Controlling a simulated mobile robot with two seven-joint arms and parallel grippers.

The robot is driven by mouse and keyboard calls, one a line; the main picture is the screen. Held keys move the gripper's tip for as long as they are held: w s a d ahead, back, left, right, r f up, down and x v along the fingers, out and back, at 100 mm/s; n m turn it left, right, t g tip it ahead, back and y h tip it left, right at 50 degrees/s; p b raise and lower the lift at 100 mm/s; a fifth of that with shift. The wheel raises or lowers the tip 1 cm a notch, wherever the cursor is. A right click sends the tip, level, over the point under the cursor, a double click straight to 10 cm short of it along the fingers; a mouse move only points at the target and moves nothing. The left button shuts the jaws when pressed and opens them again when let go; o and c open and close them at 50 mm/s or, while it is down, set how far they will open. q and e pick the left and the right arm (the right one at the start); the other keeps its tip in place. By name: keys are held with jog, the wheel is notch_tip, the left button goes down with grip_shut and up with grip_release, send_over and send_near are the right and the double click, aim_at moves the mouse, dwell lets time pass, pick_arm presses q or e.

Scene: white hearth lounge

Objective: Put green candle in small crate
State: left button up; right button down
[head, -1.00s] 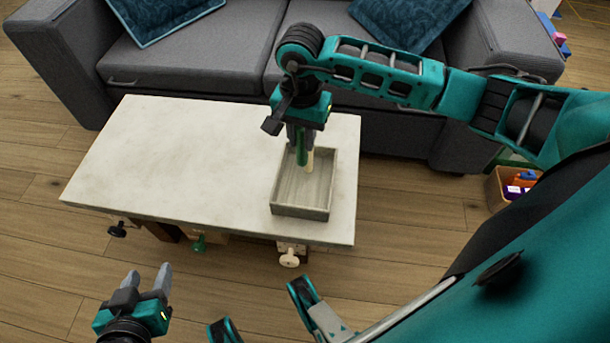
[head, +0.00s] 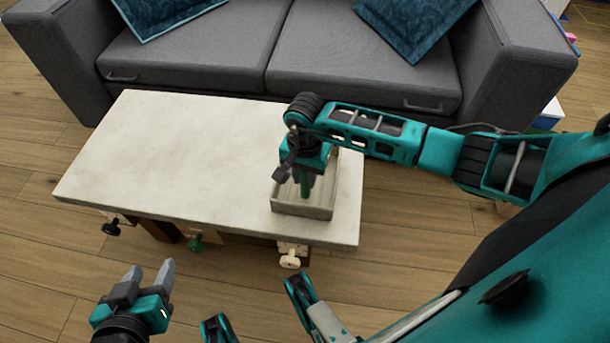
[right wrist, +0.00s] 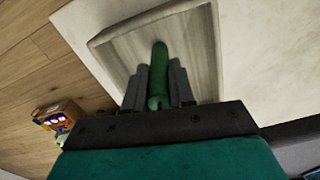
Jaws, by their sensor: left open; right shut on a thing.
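The green candle (right wrist: 159,70) is between the fingers of my right gripper (right wrist: 159,85), which is shut on it. In the head view the candle (head: 305,184) points down inside the outline of the small crate. The small crate (head: 302,211) is a shallow, pale wooden tray on the right end of the white table; its inside is partly covered by my right gripper (head: 308,180). The crate's floor also shows in the right wrist view (right wrist: 195,50). I cannot tell whether the candle touches the floor. My left gripper (head: 150,275) is open and empty, in front of the table's left part.
The white table (head: 180,150) is bare left of the crate. A grey sofa (head: 200,60) stands behind. An orange bin (right wrist: 60,115) holds toys on the floor.

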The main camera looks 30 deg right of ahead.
jog(key=shift+r, duration=0.1)
jog(key=c, duration=0.9)
grip_release()
jog(key=shift+c, duration=0.2)
